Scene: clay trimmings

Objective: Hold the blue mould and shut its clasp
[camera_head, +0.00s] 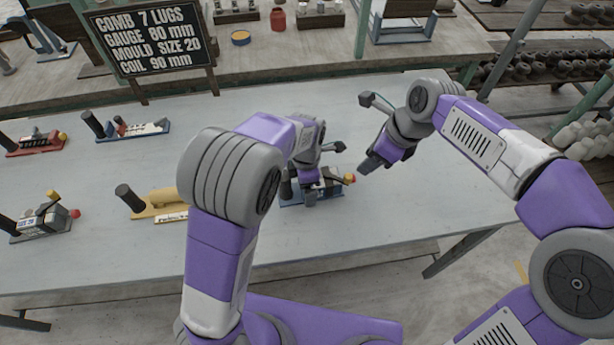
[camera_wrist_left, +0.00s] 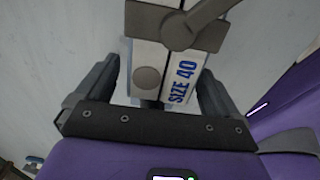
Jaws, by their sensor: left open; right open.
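A mould on a blue base (camera_head: 325,196) lies near the front of the table, partly hidden by my left gripper (camera_head: 307,194). In the left wrist view its pale body (camera_wrist_left: 180,62) carries blue "SIZE 40" lettering and a grey lever across it. My left gripper's open fingers (camera_wrist_left: 157,80) stand on either side of this body; I cannot tell whether they touch it. My right gripper (camera_head: 368,165) is open and empty, just right of and above that knob. Another mould with a blue base (camera_head: 133,136) lies farther back left.
A red mould (camera_head: 36,146), a yellow mould (camera_head: 165,202) and a grey mould (camera_head: 42,222) lie on the left of the table. A black sign (camera_head: 150,42) at the back reads "MOULD SIZE 20". The table (camera_head: 240,105) is clear behind my left arm.

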